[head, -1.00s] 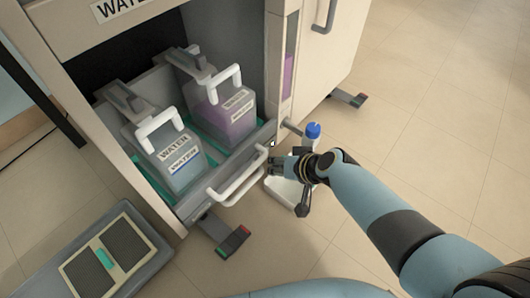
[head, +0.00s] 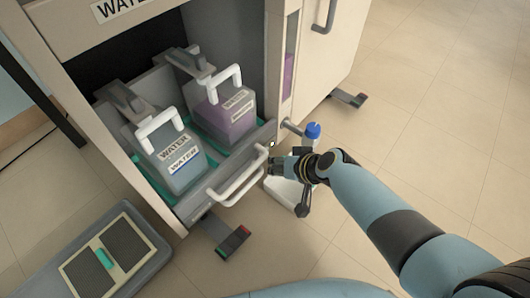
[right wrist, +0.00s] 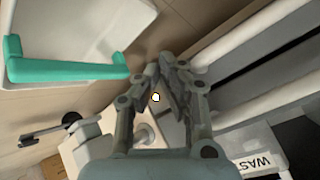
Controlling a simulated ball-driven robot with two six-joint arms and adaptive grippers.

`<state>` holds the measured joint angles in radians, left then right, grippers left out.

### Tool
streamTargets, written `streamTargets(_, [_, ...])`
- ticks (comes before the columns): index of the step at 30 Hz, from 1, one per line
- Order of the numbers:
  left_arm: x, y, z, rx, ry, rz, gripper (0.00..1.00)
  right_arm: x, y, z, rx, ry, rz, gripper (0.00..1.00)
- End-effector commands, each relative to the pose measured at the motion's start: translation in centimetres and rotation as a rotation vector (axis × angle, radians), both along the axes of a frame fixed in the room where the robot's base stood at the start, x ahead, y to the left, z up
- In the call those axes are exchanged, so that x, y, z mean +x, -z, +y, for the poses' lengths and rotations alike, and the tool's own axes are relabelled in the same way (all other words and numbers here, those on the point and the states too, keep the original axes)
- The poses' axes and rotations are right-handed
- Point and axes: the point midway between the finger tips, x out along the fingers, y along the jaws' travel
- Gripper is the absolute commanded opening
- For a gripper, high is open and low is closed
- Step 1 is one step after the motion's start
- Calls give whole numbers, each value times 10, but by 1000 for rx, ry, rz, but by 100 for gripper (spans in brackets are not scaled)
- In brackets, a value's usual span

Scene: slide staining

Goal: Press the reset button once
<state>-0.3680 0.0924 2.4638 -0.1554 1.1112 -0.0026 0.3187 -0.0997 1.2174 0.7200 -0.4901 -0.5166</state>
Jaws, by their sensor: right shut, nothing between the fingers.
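My right gripper (head: 275,163) is shut and empty, at the front right corner of the open cabinet drawer, beside its white handle (head: 238,178). In the right wrist view its fingers (right wrist: 162,80) come together at their tips. A small round pale spot with a yellowish rim (right wrist: 155,97) shows by the fingers; it may be the reset button. A tiny pale spot (head: 272,144) also shows just above the fingertips in the head view. I cannot tell whether the fingers touch it, and no reset label is readable. My left gripper is out of view.
The drawer holds a grey container (head: 178,168) labelled WATER and a purple one (head: 228,115). A foot pedal (head: 105,258) lies on the floor. The floor at right is clear.

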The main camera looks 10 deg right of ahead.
Motion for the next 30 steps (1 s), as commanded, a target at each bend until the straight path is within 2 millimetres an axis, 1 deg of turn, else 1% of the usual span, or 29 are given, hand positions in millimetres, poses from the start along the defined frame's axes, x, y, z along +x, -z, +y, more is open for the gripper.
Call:
streamTargets(7, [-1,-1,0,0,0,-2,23,6,0,5,2,1,1,0])
streamTargets(30, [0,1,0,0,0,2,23,10,-1,8,0,0,0,0])
